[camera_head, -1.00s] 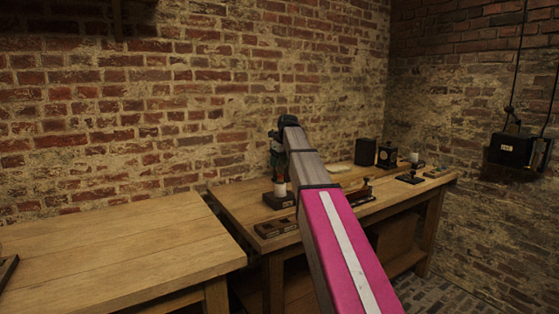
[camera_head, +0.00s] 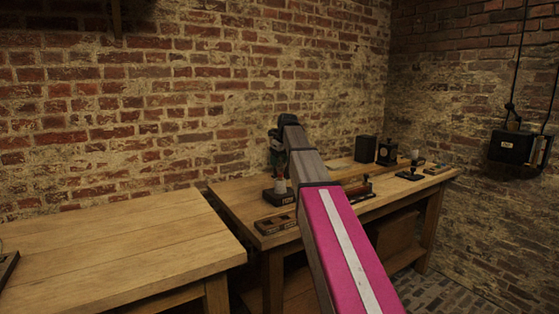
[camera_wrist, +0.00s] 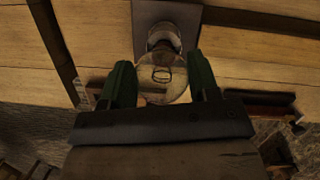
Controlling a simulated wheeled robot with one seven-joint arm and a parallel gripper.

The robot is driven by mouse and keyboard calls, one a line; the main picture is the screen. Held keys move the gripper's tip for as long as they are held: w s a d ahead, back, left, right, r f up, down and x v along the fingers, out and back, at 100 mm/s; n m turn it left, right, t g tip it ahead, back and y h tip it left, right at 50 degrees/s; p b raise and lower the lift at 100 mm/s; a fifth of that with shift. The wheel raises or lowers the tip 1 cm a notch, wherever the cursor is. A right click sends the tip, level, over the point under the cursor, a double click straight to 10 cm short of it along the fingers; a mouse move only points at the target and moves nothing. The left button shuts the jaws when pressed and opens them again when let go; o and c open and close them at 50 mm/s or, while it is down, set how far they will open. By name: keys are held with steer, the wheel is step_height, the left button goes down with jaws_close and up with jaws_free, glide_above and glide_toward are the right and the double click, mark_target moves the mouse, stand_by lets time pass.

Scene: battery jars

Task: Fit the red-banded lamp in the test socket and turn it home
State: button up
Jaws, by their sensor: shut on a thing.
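The lamp (camera_wrist: 165,88) is a clear glass bulb with a filament loop, seen between my two green fingers in the wrist view. Its red band does not show in either view. My gripper (camera_wrist: 162,92) is shut on it; in the head view my gripper (camera_head: 278,155) is above the test socket. The socket (camera_head: 281,187) is a pale cup on a dark block (camera_head: 279,197) with a small label. In the wrist view the socket (camera_wrist: 163,35) is just beyond the bulb, in line with it. I cannot tell whether the lamp's base is inside the cup.
A dark tray (camera_head: 275,224) lies near the bench's front edge. A black box (camera_head: 366,149), a dark instrument (camera_head: 387,153) and a small key-like device (camera_head: 410,175) stand to the right. The left table (camera_head: 110,245) is mostly bare. A black box hangs on the right wall (camera_head: 514,147).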

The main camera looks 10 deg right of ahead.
steer(key=shift+f, duration=0.7)
stand_by(1.1)
steer(key=o, duration=1.1)
steer(key=n+g+y, duration=0.1)
steer(key=n, duration=0.3)
steer(key=n+g, duration=0.1)
steer(key=n, duration=0.4)
steer(key=shift+s+a+n, duration=0.1)
steer(key=shift+n, duration=0.3)
steer(key=n+g, duration=0.1)
steer(key=n, duration=0.4)
steer(key=shift+s+g, duration=0.15)
steer(key=shift+g, duration=0.25)
steer(key=n+g, duration=0.1)
steer(key=n, duration=0.4)
steer(key=shift+s+n+h, duration=0.15)
steer(key=shift+n+h, duration=0.25)
